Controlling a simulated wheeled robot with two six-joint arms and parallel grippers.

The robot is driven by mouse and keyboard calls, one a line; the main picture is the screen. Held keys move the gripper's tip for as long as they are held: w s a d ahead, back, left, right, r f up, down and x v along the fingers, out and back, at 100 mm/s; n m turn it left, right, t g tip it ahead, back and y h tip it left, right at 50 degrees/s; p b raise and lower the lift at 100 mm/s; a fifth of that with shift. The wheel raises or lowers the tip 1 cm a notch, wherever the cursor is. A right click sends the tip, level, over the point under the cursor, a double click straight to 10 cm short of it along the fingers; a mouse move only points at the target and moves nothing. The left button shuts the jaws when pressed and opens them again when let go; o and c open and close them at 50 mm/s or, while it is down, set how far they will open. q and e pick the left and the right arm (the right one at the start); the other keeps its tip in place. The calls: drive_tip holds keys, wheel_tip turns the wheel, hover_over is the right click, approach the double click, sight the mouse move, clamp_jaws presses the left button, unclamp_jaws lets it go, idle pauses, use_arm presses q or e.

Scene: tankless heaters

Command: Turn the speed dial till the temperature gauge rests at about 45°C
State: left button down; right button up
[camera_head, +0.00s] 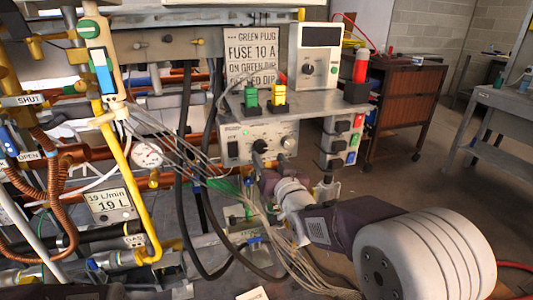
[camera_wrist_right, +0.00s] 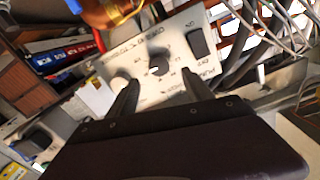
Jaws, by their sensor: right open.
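The control box (camera_head: 268,132) has a pale front panel with a black dial (camera_head: 260,145), a pale knob (camera_head: 288,142) and a black switch (camera_head: 233,150). In the right wrist view the black dial (camera_wrist_right: 158,64) shows between and beyond my open fingers. I cannot tell which knob is the speed dial. A round white gauge (camera_head: 147,154), likely the temperature gauge, is left of the box; its reading is too small to make out. My right gripper (camera_head: 266,168) is just below and in front of the panel; it shows in the right wrist view (camera_wrist_right: 160,92), empty. My left gripper is out of view.
Loose thin wires (camera_head: 275,232) hang left of my right arm. Black hoses (camera_head: 186,160) and a yellow pipe (camera_head: 125,155) stand left of the box. A stack of switches (camera_head: 341,140) is close on its right. Open floor (camera_head: 420,190) lies farther right.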

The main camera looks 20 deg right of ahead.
sight(262, 149)
drive_tip(key=w, duration=0.6)
drive_tip(key=shift+a+f+b, duration=0.1)
drive_tip(key=shift+b, duration=0.3)
clamp_jaws()
drive_tip(key=shift+n, duration=0.3)
drive_tip(key=n+b, duration=0.2)
drive_tip(key=n, duration=0.3)
drive_tip(key=shift+f+n, duration=0.1)
drive_tip(key=shift+n, duration=0.2)
drive_tip(key=n+b, duration=0.2)
drive_tip(key=n, duration=0.4)
drive_tip(key=shift+a, duration=0.1)
drive_tip(key=shift+n, duration=0.4)
unclamp_jaws()
drive_tip(key=shift+s, duration=0.1)
